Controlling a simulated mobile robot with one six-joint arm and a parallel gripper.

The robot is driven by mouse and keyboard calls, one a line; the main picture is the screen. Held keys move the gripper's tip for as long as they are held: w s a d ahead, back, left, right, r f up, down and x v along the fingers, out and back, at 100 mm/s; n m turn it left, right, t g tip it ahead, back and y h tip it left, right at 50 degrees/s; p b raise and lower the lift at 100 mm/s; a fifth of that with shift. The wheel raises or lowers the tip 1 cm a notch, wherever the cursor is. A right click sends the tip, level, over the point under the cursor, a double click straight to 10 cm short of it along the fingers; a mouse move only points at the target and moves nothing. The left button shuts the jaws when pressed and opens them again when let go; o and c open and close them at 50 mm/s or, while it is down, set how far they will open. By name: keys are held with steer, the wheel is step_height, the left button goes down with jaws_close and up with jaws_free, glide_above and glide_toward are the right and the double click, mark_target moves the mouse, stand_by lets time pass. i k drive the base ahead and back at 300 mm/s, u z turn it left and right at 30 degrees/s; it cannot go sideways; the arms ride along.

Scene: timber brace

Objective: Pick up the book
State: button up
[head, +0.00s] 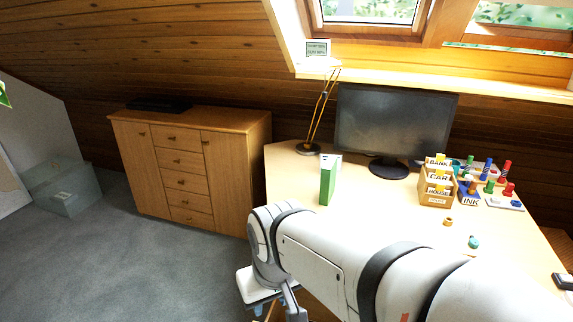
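A green book with a white side (329,180) stands upright on the light wood desk (298,178), near its left front part. It looks like the only book in view. My arm reaches across the front of the desk from the lower right, and its wrist hangs beyond the desk's left front edge. My gripper (268,304) is low in the picture, below and left of the book and apart from it. The fingers are mostly hidden or cut off, so their opening does not show.
A monitor (392,125) and a thin lamp (310,147) stand behind the book. Labelled card boxes (437,184), stampers (488,170) and small loose pieces (473,242) are to the right. A wooden cabinet (180,165) stands left of the desk.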

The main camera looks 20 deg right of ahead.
mark_target(328, 174)
steer(key=z, duration=0.5)
steer(key=i, duration=0.85)
steer(key=z, duration=0.45)
steer(key=k, duration=0.95)
steer(key=z, duration=0.2)
steer(key=i, duration=0.95)
steer(key=u, duration=0.05)
